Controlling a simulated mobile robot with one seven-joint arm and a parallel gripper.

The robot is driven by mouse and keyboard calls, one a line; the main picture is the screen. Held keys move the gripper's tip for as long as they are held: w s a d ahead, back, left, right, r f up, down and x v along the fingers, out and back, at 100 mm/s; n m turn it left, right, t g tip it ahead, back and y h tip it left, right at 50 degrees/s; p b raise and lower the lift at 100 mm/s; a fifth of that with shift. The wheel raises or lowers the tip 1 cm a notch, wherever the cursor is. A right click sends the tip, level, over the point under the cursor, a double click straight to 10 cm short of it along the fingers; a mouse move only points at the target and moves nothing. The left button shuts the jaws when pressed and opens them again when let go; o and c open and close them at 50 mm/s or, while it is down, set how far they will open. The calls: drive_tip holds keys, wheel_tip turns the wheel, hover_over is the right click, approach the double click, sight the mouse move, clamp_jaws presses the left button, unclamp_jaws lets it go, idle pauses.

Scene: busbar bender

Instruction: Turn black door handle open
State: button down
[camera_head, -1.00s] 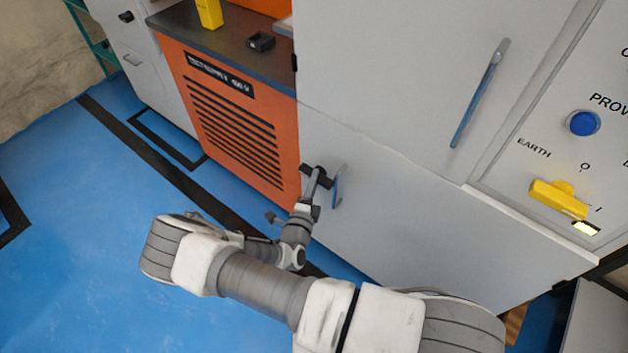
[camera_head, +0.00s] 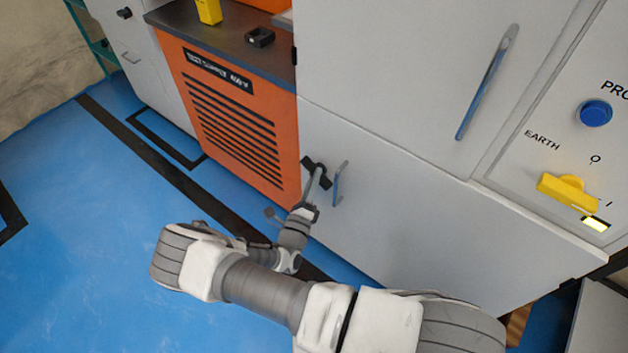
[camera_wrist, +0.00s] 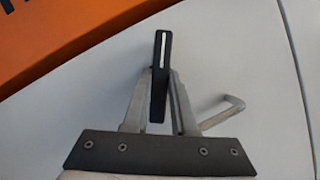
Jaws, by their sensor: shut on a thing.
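The black door handle (camera_head: 308,164) sits on the lower grey door (camera_head: 420,225), near its left edge beside the orange cabinet. It lies at a slant in the head view. In the wrist view it is a flat black bar (camera_wrist: 161,50) with a narrow slot. My gripper (camera_head: 317,178) is at the handle, and in the wrist view its two grey fingers (camera_wrist: 161,80) stand on either side of the bar, closed on it. The fingers hide part of the handle.
A blue-grey pull bar (camera_head: 338,184) stands out from the door just right of my gripper; it also shows in the wrist view (camera_wrist: 222,112). The orange vented cabinet (camera_head: 230,115) is close on the left. Blue floor (camera_head: 90,240) is open at left.

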drive_tip(key=m+h+b, duration=0.1)
drive_tip(key=m+h, duration=0.1)
drive_tip(key=m, duration=0.3)
drive_tip(key=m+g+h+b, duration=0.1)
drive_tip(key=m+h+b, duration=0.1)
drive_tip(key=m, duration=0.3)
drive_tip(key=m+h+b, duration=0.2)
drive_tip(key=m+h, duration=0.1)
drive_tip(key=m, duration=0.2)
drive_tip(key=shift+w+a+f+m+g+h, duration=0.2)
drive_tip(key=shift+m+g+h, duration=0.1)
drive_tip(key=shift+m, duration=0.5)
drive_tip(key=c, duration=0.7)
unclamp_jaws()
drive_tip(key=v, duration=1.7)
drive_tip(key=shift+s+a+f+p, duration=0.15)
drive_tip(key=shift+p, duration=0.2)
